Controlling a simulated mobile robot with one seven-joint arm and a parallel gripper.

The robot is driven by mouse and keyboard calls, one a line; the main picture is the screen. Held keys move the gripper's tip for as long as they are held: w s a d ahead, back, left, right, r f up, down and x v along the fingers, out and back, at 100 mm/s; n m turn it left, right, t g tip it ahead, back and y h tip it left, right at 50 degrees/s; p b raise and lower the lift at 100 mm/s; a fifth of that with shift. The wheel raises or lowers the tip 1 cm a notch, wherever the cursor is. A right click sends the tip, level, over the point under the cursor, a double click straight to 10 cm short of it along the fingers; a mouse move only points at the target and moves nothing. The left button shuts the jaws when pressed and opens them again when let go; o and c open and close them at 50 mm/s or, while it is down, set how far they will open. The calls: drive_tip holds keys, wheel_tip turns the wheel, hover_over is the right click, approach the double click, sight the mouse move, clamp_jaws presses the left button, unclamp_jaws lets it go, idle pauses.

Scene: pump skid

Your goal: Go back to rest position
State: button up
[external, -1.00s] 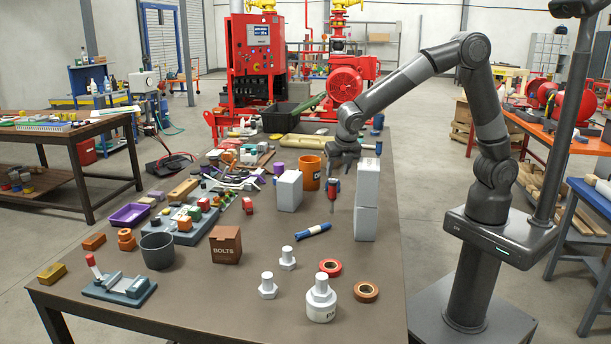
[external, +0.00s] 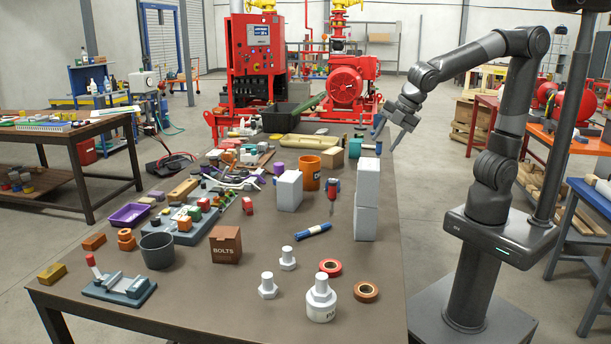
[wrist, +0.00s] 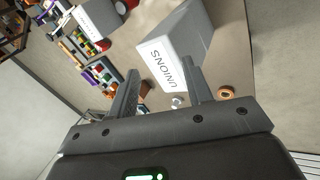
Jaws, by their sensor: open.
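My gripper (external: 385,143) is raised over the right edge of the table, above and behind the stacked white boxes (external: 366,190). It is open, with nothing between its fingers. In the wrist view the two fingers of my gripper (wrist: 161,75) stand apart. A white box marked "UNIONS" (wrist: 175,45) shows beyond them, clear of the fingers.
The floor right of the table's far end is open.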

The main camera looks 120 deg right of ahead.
drive_tip(key=s+a+m+t+y, duration=0.1)
drive_tip(key=s+a+m+y, duration=0.1)
drive_tip(key=s+a, duration=0.4)
drive_tip(key=s+a+m+t+y, duration=0.1)
drive_tip(key=s+a+m+y, duration=0.1)
drive_tip(key=s+a+m, duration=0.2)
drive_tip(key=s+a, duration=0.3)
drive_tip(key=a, duration=0.4)
drive_tip(key=shift+a, duration=0.35)
drive_tip(key=shift+f, duration=0.1)
